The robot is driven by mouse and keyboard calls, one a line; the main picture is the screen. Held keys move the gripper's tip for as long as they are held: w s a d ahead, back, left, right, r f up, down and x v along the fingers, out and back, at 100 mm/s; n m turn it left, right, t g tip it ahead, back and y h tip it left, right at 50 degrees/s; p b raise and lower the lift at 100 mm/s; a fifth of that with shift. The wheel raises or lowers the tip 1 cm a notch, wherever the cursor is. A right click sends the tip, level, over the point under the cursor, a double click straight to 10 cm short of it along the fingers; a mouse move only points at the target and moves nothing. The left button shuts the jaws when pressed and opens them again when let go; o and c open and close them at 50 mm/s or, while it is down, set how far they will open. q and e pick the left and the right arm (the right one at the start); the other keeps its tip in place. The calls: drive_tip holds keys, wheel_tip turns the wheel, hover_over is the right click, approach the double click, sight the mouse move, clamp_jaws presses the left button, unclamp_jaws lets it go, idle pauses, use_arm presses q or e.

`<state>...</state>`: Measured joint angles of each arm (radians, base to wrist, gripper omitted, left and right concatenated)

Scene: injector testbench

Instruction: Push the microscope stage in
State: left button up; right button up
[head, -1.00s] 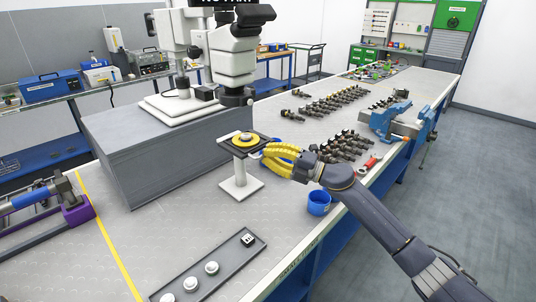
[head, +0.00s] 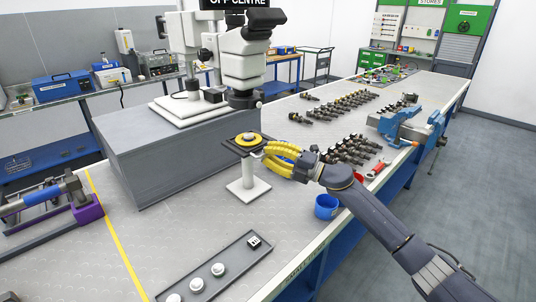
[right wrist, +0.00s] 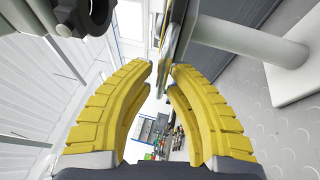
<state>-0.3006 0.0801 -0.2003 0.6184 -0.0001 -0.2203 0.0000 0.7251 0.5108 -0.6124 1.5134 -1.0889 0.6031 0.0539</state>
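The microscope (head: 243,62) stands on a grey block (head: 150,150), and the sign above it reads "OFF CENTRE". In front of it, a dark square stage plate (head: 232,147) with a yellow ring and a round part (head: 249,138) sits on a white pedestal (head: 249,177). My right gripper (head: 267,153) has its yellow fingertips at the right edge of the plate; I cannot tell if they touch. My left gripper is out of view.
A blue cup (head: 326,207) stands on the bench below my right arm. A tray (head: 220,268) with white round pieces lies at the front. Several injectors (head: 345,150) and a blue vise (head: 410,124) are to the right.

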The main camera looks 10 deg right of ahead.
drive_tip(key=o, duration=0.3)
drive_tip(key=shift+v, duration=6.05)
drive_tip(key=shift+o, duration=0.2)
drive_tip(key=shift+r, duration=0.1)
